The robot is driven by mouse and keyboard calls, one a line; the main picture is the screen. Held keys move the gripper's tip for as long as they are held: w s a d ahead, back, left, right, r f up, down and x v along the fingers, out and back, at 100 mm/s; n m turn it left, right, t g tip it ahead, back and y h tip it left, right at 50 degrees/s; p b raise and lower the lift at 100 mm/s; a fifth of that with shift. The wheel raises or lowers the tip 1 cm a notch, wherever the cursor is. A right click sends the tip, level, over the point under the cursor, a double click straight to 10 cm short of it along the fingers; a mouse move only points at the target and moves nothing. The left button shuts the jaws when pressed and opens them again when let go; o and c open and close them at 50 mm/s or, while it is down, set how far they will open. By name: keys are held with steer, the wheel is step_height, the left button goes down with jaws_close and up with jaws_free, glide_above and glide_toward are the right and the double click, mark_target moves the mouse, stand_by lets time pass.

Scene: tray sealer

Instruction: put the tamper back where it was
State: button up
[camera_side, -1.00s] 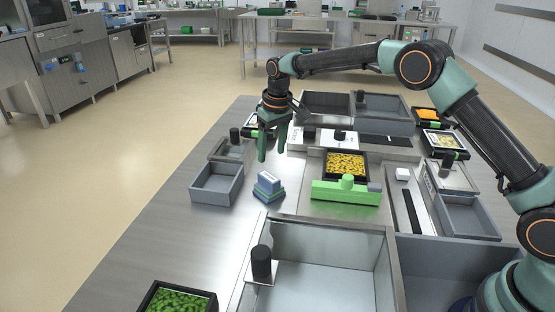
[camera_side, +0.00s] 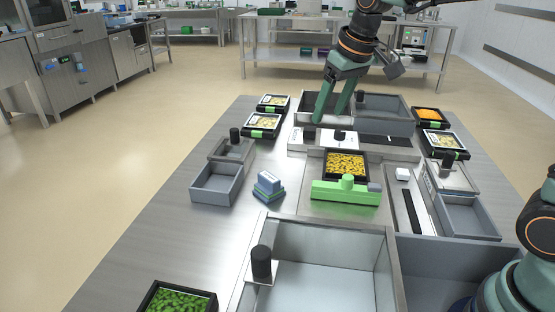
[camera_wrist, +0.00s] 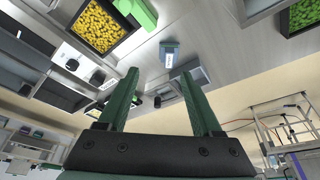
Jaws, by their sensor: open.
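No piece is clearly marked as the tamper. Two short black knobs stand on the white-and-steel strip behind the yellow-filled tray: a left knob (camera_side: 309,133) and a right knob (camera_side: 340,136). I cannot tell whether either is the tamper. A stepped blue-and-green block (camera_side: 268,186) sits on the table left of the green bar; it also shows in the wrist view (camera_wrist: 168,53). My gripper (camera_side: 328,117) is open and empty, in the air, its fingers seen in front of the back grey bin. Both parted fingers fill the middle of the wrist view (camera_wrist: 160,68).
The green bar (camera_side: 330,193) with a round knob lies before the yellow-filled tray (camera_side: 326,168). Grey bins stand left (camera_side: 212,190), right (camera_side: 470,216) and back (camera_side: 385,126). A large steel bin (camera_side: 377,285) is in front. Bare table (camera_side: 150,235) lies at front left.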

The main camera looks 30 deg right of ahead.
steer(key=s+d+f+t, duration=0.1)
steer(key=s+d+f, duration=0.1)
steer(key=s, duration=1.2)
steer(key=shift+s+d+f+m+t, duration=0.15)
steer(key=shift+s+f+m+t, duration=0.2)
steer(key=shift+f, duration=0.3)
